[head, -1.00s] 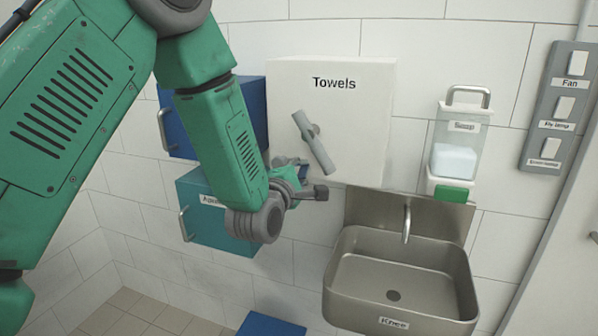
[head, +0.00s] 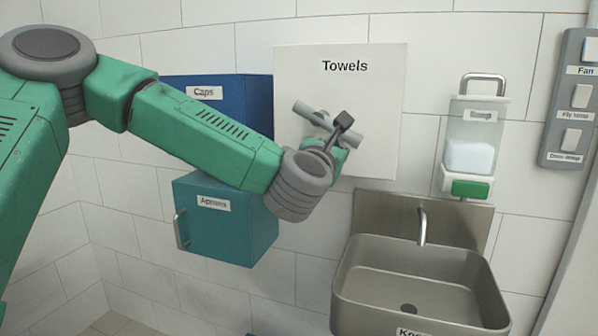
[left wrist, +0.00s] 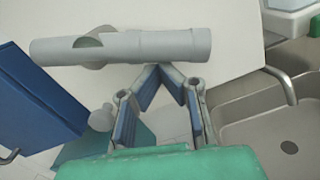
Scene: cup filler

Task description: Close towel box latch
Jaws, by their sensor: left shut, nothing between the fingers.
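The white towel box (head: 375,110), labelled "Towels", hangs on the wall with its front panel flat. Its grey bar-shaped latch (head: 304,110) lies tilted across the lower left of that front, its right end lower. My left gripper (head: 341,138) is at the right half of the latch and partly covers it. In the left wrist view the latch (left wrist: 150,46) runs nearly level across the picture. The shut, empty fingertips of my left gripper (left wrist: 163,68) are right at its lower edge; I cannot tell if they touch. My right gripper is out of view.
The blue "Caps" box (head: 225,105) and teal "Aprons" box (head: 235,235) hang to the left, behind my arm. A steel sink (head: 420,270) is below right. A soap dispenser (head: 475,130) and switch panel (head: 575,100) are farther right.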

